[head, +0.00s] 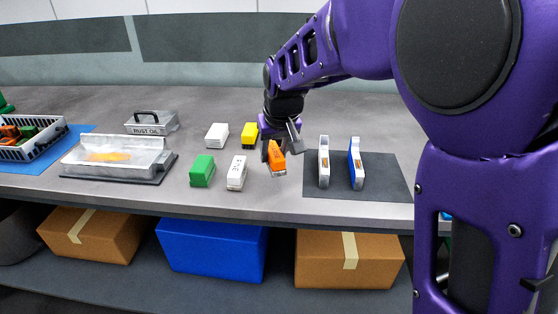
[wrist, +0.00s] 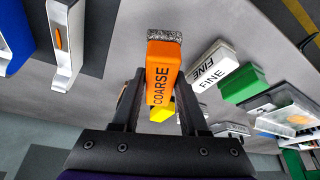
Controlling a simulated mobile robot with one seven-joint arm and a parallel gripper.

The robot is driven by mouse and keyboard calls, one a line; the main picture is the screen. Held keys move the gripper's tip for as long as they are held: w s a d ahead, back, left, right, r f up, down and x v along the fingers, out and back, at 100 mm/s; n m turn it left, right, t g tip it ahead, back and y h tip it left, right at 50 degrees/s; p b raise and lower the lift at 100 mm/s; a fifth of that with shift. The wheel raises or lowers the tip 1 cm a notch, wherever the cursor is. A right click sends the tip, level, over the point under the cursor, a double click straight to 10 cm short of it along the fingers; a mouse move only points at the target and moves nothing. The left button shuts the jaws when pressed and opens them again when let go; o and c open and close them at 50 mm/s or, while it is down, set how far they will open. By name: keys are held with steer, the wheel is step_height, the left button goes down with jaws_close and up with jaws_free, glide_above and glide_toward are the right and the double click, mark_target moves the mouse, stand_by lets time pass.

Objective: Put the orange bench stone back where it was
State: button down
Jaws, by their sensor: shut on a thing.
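The orange bench stone (head: 276,158) is an orange block with a grey gritty end, and it is lettered COARSE in the wrist view (wrist: 164,68). My gripper (head: 275,149) is shut on it, with one finger on each side in the wrist view (wrist: 158,84). The stone is tilted over the bench, right of a white stone (head: 237,173) lettered FINE (wrist: 212,67) and in front of a yellow stone (head: 249,135). I cannot tell whether it touches the bench. A green stone (head: 202,170) and another white block (head: 216,135) stand further left.
A metal tray (head: 112,170), a RUST OIL box (head: 152,121) and a crate (head: 40,147) are at left. The bench's back is clear.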

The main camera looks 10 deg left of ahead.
mark_target(274, 181)
steer(key=shift+f+b, duration=0.4)
steer(key=shift+f, duration=1.95)
steer(key=shift+f, duration=0.1)
steer(key=shift+c, duration=2.2)
jaws_free()
steer(key=shift+r, duration=0.2)
steer(key=p+v, duration=0.2)
steer(key=v, duration=1)
steer(key=shift+w, duration=0.1)
